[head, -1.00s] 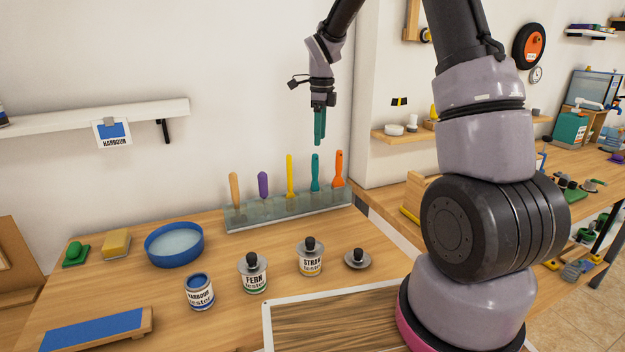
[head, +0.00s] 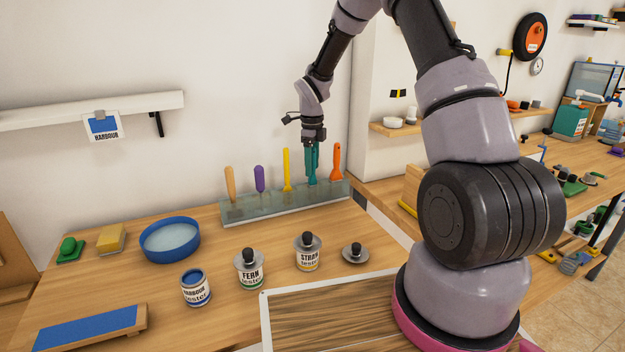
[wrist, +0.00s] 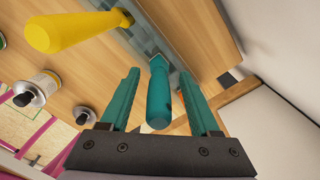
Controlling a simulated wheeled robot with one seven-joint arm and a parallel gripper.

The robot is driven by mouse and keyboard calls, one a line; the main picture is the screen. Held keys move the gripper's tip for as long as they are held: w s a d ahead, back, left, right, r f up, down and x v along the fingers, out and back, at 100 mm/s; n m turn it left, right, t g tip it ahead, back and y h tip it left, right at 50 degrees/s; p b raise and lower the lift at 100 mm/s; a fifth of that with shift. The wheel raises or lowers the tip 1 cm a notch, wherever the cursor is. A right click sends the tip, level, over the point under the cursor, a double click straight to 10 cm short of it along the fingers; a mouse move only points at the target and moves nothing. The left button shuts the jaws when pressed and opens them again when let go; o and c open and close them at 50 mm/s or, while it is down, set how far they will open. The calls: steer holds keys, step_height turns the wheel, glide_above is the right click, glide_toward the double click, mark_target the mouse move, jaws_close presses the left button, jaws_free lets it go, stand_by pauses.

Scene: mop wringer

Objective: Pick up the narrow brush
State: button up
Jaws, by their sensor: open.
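Several handled tools stand upright in a clear rack (head: 268,208) at the back of the bench. Their handles are wood-coloured (head: 230,184), purple (head: 259,178), yellow (head: 287,170), teal and orange (head: 337,162). The heads are hard to make out, so I cannot tell from shape which is the narrow brush. My gripper (head: 312,176) is open, pointing down at the teal handle. In the wrist view the teal handle (wrist: 159,95) lies between the two teal fingers, with gaps at both sides. The yellow handle (wrist: 65,32) is left of the fingers there.
Tester tins marked Harbour (head: 196,288), Fern (head: 249,269) and Straw (head: 307,252) stand in front of the rack. A blue bowl (head: 170,252), a yellow sponge (head: 111,239) and a small lid (head: 355,253) are nearby. The wall is close behind the rack.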

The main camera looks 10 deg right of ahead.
steer(key=shift+f, duration=0.45)
steer(key=shift+c, duration=0.3)
jaws_close()
